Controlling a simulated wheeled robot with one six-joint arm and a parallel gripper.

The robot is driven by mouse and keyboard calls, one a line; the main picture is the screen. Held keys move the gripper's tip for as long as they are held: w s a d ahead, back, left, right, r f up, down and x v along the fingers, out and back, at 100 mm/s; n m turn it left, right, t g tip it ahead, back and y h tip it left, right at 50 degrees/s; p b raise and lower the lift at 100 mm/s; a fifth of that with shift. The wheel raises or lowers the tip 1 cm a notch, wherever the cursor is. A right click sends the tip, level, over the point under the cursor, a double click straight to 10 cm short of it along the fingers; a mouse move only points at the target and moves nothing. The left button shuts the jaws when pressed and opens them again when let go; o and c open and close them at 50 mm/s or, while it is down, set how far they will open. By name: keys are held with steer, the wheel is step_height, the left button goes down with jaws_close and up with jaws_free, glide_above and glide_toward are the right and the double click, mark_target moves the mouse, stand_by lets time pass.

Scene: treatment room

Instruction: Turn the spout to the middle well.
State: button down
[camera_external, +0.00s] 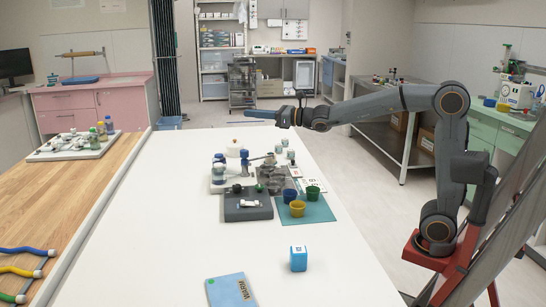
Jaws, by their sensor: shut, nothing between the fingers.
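A small tap-like fixture with blue parts (218,172) stands at the back of the white table. A thin spout-like bar (260,157) reaches right from a blue piece beside it, above a cluttered grey unit (274,180). Separate wells in that unit are too small to make out, so I cannot tell which one the spout faces. My gripper (258,114) is shut and empty. It points left, raised above the far end of the table, and appears clear of the fixture.
A dark grey block (247,207) stands in front of the fixture. Yellow (297,208), blue (290,195) and green (313,194) cups stand on a teal mat (318,212). A blue-and-white cube (298,258) and blue booklet (231,291) lie nearer. The table's left side is clear.

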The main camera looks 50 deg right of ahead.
steer(key=s+a+r+n+g+y+p, duration=0.1)
steer(key=a+n+g+y+p, duration=0.1)
steer(key=a+n+g+p, duration=1.2)
steer(key=w+d+f+n+t+h+p, duration=0.1)
steer(key=w+d+f+n+h+p, duration=0.1)
steer(key=d+n+h+p, duration=1.45)
steer(key=shift+s+d+f+m+y+p, duration=0.1)
steer(key=shift+d+f+m+y+p, duration=0.75)
steer(key=shift+f, duration=1.7)
steer(key=shift+s+d+f+m+y+p, duration=0.1)
steer(key=shift+d+f+m+y+p, duration=0.3)
steer(key=shift+d+f+y+p, duration=1.5)
steer(key=shift+d+f+m+y+p, duration=0.1)
steer(key=shift+d+f+m+p, duration=0.4)
steer(key=shift+f, duration=2.75)
